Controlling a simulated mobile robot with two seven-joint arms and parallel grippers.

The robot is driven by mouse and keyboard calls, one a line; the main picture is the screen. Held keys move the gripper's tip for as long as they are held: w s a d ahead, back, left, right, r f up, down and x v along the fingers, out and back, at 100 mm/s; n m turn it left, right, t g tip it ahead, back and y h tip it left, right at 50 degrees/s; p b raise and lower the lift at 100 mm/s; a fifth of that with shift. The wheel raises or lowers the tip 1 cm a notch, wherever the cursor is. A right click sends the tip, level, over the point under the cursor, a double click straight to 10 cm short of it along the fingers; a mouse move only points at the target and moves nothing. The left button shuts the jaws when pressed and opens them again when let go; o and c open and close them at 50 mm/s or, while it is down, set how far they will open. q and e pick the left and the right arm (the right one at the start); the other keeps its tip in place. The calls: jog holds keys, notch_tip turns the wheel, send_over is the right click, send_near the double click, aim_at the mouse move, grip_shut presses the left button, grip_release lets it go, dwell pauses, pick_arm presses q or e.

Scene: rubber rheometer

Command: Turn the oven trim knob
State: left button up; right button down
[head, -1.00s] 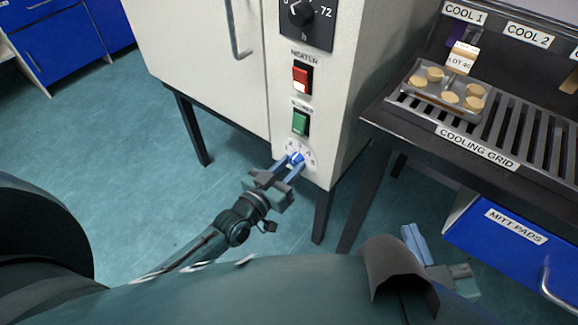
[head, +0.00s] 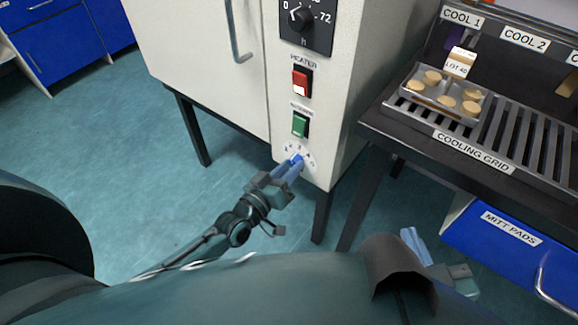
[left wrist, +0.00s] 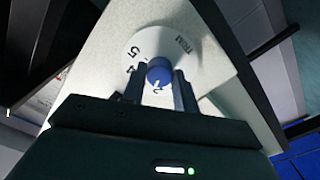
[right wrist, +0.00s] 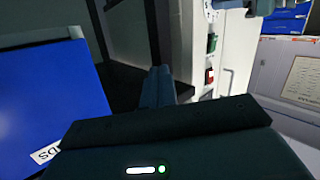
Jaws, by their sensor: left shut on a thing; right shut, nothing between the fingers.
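The oven trim knob (left wrist: 159,71) is a small blue knob on a round white dial (left wrist: 188,48) marked TRIM with numbers. The dial is low on the oven's control panel, below the green switch, and shows in the head view (head: 311,158). My left gripper (head: 297,162) is shut on the knob, with one finger on each side of it in the left wrist view (left wrist: 160,80). In the head view the fingers hide the knob. My right gripper (head: 411,236) is shut and empty, low in front of the cooling bench; its closed fingers show in the right wrist view (right wrist: 158,82).
Above the dial are a green switch (head: 300,125), a red HEATER switch (head: 301,81) and a black timer knob (head: 301,17). The cooling grid (head: 497,138) with a tray of tan discs (head: 444,105) stands to the right. A blue MITT PADS drawer (head: 490,240) is below it.

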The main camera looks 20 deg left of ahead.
pick_arm(q)
jog(key=shift+n+b, duration=0.5)
jog(key=shift+n, duration=5.2)
pick_arm(e)
jog(key=shift+a, duration=0.2)
pick_arm(q)
jog(key=o, duration=1)
jog(key=shift+c, duration=0.2)
jog(key=shift+s, duration=0.15)
pick_arm(e)
jog(key=shift+r, duration=0.1)
pick_arm(q)
jog(key=p+v, duration=0.1)
jog(key=v, duration=1.2)
jog(key=shift+p, duration=0.4)
pick_arm(e)
jog(key=shift+s+d+g, duration=0.15)
jog(key=shift+d+g, duration=0.15)
jog(key=shift+g, duration=0.1)
